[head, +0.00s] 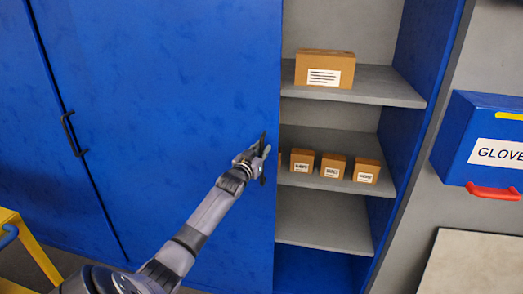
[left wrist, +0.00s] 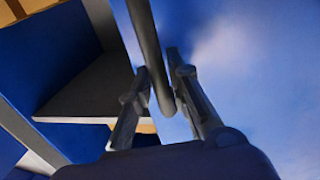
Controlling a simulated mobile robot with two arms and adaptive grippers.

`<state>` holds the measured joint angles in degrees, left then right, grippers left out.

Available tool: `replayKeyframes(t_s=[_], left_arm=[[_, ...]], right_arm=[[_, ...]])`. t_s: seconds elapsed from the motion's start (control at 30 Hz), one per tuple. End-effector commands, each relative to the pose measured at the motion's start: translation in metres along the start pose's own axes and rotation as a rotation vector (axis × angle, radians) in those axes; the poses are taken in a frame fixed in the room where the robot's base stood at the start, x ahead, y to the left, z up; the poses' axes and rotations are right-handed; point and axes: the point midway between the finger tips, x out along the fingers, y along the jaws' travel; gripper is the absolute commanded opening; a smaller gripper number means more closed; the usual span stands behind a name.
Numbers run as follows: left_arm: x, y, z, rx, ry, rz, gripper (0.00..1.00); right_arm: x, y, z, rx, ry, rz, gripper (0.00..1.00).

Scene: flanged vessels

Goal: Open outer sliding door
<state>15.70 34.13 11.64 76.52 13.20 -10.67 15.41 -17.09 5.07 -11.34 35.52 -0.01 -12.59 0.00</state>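The large blue outer sliding door (head: 170,90) fills the middle left of the head view. Its dark vertical handle (head: 263,144) is near the door's right edge. My left gripper (head: 257,160) reaches this handle from the lower left. In the left wrist view the handle bar (left wrist: 150,50) passes between the two fingers (left wrist: 160,75). Both fingertips are close against the bar, so the gripper looks shut on it. Right of the door edge the cabinet is open. My right gripper is not in view.
Grey shelves (head: 405,92) hold a large cardboard box (head: 324,69) and several small ones (head: 367,170). Another blue door panel with a dark handle (head: 73,135) is at left. A blue glove box (head: 485,145) hangs at right. A yellow frame (head: 35,250) stands at lower left.

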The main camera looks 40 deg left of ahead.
Motion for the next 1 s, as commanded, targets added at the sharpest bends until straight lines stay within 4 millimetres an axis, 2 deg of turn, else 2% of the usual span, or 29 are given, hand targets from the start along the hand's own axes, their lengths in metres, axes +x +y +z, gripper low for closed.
replayKeyframes(t_s=[0.2, 0.43, 0.57, 0.77, 1.0], left_arm=[[0.000, 0.000, 0.000, 0.000, 0.000, -0.001, 0.33], [0.000, -0.001, 0.000, 0.001, 0.001, -0.001, 0.33], [-0.004, 0.000, 0.000, 0.000, 0.001, -0.001, 0.33], [-0.032, 0.000, 0.002, 0.002, -0.002, 0.000, 0.33], [-0.083, 0.001, 0.002, 0.000, -0.001, 0.001, 0.33]], right_arm=[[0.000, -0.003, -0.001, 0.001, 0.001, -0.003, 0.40], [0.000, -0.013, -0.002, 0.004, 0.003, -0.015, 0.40], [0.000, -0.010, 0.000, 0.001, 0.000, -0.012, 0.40], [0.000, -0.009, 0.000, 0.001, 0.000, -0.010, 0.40], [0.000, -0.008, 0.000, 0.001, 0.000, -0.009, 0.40]])
